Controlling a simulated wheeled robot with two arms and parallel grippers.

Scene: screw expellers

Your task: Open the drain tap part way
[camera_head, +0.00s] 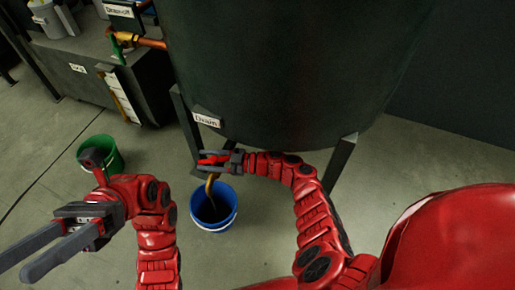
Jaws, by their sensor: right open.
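The drain tap has a red handle (213,158) and a brass-coloured spout (209,184), under the "Drain" label (207,120) on the dark tank (290,70). My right gripper (203,161) reaches in from the right at the tap. Its jaws are open, with the red handle between or just beside the fingers; contact cannot be told. The gripper hides part of the tap body. A blue bucket (230,221) stands on the floor below the spout, dark inside. My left gripper (14,268) is at the lower left, open and empty, away from the tap.
A green bucket (111,158) stands on the floor behind my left arm. Tank legs (341,164) stand either side of the tap. A dark cabinet (75,80) with a brass pipe and a "Drain-off" label is at the upper left. Floor between is clear.

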